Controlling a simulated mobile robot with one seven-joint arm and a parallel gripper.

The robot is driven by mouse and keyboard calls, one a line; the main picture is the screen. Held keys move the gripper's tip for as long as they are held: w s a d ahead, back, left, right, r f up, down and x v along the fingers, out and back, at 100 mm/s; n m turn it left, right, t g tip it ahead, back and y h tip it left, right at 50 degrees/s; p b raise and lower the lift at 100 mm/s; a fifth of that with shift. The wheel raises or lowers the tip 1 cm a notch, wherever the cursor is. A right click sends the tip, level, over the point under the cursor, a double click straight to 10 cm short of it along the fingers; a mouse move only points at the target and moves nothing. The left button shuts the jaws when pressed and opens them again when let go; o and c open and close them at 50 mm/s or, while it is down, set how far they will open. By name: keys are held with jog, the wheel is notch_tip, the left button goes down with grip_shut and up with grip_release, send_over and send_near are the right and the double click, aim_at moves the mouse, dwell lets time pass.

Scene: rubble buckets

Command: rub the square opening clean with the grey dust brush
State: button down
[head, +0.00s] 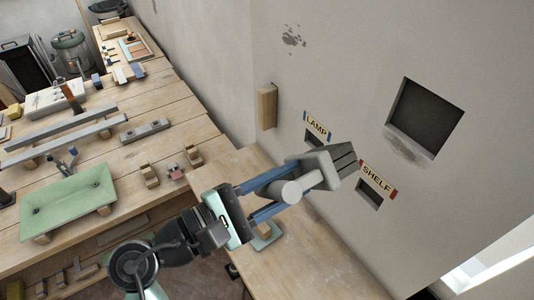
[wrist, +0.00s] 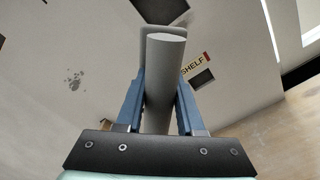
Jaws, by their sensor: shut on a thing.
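The square opening (head: 428,118) is a dark recess in the pale wall, at the right of the head view. A grey smudge (head: 408,150) marks the wall along its lower edge. In the wrist view the opening (wrist: 160,8) shows at the top, partly hidden by the brush. The grey dust brush (head: 330,163) has a round handle and a block-shaped head. My gripper (head: 287,186) is shut on its handle, with blue fingers on either side. The brush is held below and left of the opening, apart from it in the picture; its handle (wrist: 165,85) fills the middle of the wrist view.
LAMP (head: 317,126) and SHELF (head: 378,178) labels sit above small wall recesses near the brush. A wooden block (head: 267,107) juts from the wall. Another smudge (head: 293,38) is higher up. A cluttered workbench (head: 120,165) stands left; a barer wooden surface (head: 305,265) lies below my gripper.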

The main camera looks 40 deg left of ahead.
jog(key=shift+p+x, duration=0.45)
jog(key=shift+x, duration=2.6)
jog(key=shift+w+d, duration=0.25)
jog(key=shift+w, duration=0.4)
jog(key=shift+p+x, duration=0.65)
jog(key=shift+x, duration=1.15)
jog(key=shift+s+d+p, duration=1.7)
jog(key=shift+s+d, duration=0.05)
jog(key=shift+d, duration=2.95)
jog(key=shift+w+a+b, duration=0.15)
jog(key=shift+w+a, duration=0.15)
jog(key=shift+a, duration=0.55)
jog(key=shift+w+a+b, duration=0.1)
jog(key=shift+w+a, duration=0.25)
jog(key=shift+a, duration=0.45)
jog(key=shift+w+a+b, duration=0.15)
jog(key=shift+w+a, duration=0.15)
jog(key=shift+a, duration=0.55)
